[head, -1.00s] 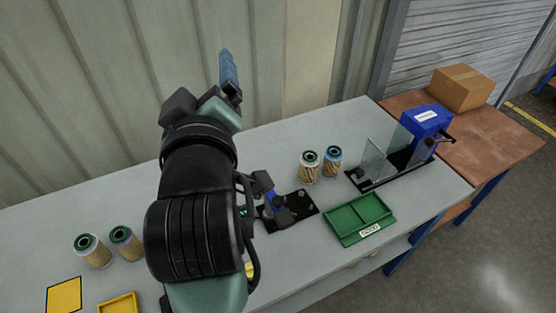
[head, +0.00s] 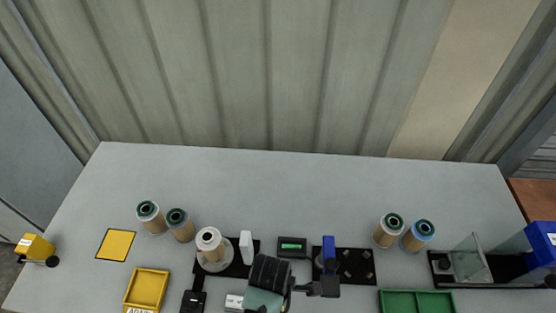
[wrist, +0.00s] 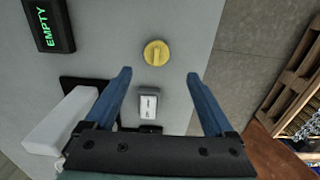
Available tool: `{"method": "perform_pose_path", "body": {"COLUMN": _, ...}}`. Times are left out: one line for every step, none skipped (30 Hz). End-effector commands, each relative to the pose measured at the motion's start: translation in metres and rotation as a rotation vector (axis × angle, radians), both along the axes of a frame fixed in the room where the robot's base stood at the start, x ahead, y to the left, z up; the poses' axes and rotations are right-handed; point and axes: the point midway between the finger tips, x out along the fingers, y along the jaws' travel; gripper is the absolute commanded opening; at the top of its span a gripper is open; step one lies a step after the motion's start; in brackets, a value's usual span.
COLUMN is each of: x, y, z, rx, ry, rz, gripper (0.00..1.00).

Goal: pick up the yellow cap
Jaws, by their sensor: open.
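The yellow cap (wrist: 156,53) is a small round knob-like piece with a ridge across its top. In the wrist view it lies on the grey bench near its edge, just beyond the fingertips and roughly centred between them. My gripper (wrist: 158,74) is open, with two blue fingers apart and nothing held. In the head view my arm (head: 268,285) reaches in at the bottom; the cap and the fingers cannot be made out there.
A small white labelled box (wrist: 149,105) shows between the fingers. A white block (wrist: 62,122) stands left of the left finger, with an "EMPTY" display (wrist: 48,22) beyond. Filter cartridges (head: 209,243), a yellow tray (head: 147,288) and a green tray (head: 417,303) share the bench.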

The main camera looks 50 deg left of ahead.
Motion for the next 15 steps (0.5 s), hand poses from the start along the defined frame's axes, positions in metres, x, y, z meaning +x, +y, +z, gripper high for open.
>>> {"method": "perform_pose_path", "body": {"x": 0.000, "y": 0.000, "z": -0.006, "rx": -0.001, "ry": 0.001, "rz": 0.000, "gripper": 0.88}}
{"method": "perform_pose_path", "body": {"x": 0.001, "y": 0.000, "z": -0.009, "rx": 0.000, "ry": 0.000, "rz": -0.001, "gripper": 0.88}}
{"method": "perform_pose_path", "body": {"x": 0.001, "y": 0.000, "z": -0.013, "rx": 0.001, "ry": -0.001, "rz": -0.001, "gripper": 0.88}}
{"method": "perform_pose_path", "body": {"x": 0.001, "y": 0.001, "z": -0.014, "rx": 0.002, "ry": -0.001, "rz": -0.001, "gripper": 0.88}}
{"method": "perform_pose_path", "body": {"x": 0.001, "y": 0.001, "z": -0.015, "rx": 0.002, "ry": -0.002, "rz": -0.001, "gripper": 0.88}}
{"method": "perform_pose_path", "body": {"x": 0.001, "y": 0.001, "z": -0.017, "rx": 0.002, "ry": -0.002, "rz": -0.002, "gripper": 0.88}}
{"method": "perform_pose_path", "body": {"x": 0.001, "y": 0.000, "z": -0.018, "rx": 0.002, "ry": -0.001, "rz": -0.002, "gripper": 0.88}}
{"method": "perform_pose_path", "body": {"x": 0.002, "y": 0.001, "z": -0.020, "rx": 0.002, "ry": -0.001, "rz": -0.002, "gripper": 0.88}}
{"method": "perform_pose_path", "body": {"x": 0.003, "y": 0.001, "z": -0.022, "rx": 0.002, "ry": -0.002, "rz": -0.002, "gripper": 0.88}}
{"method": "perform_pose_path", "body": {"x": 0.003, "y": 0.000, "z": -0.025, "rx": 0.002, "ry": -0.001, "rz": -0.002, "gripper": 0.88}}
{"method": "perform_pose_path", "body": {"x": 0.004, "y": 0.000, "z": -0.028, "rx": 0.002, "ry": -0.001, "rz": -0.002, "gripper": 0.88}}
{"method": "perform_pose_path", "body": {"x": 0.004, "y": 0.000, "z": -0.033, "rx": 0.001, "ry": -0.001, "rz": -0.002, "gripper": 0.88}}
{"method": "perform_pose_path", "body": {"x": 0.005, "y": 0.000, "z": -0.036, "rx": 0.001, "ry": -0.001, "rz": -0.002, "gripper": 0.88}}
{"method": "perform_pose_path", "body": {"x": 0.006, "y": -0.001, "z": -0.040, "rx": 0.001, "ry": -0.001, "rz": -0.002, "gripper": 0.88}}
{"method": "perform_pose_path", "body": {"x": 0.007, "y": -0.001, "z": -0.045, "rx": 0.002, "ry": -0.001, "rz": -0.002, "gripper": 0.88}}
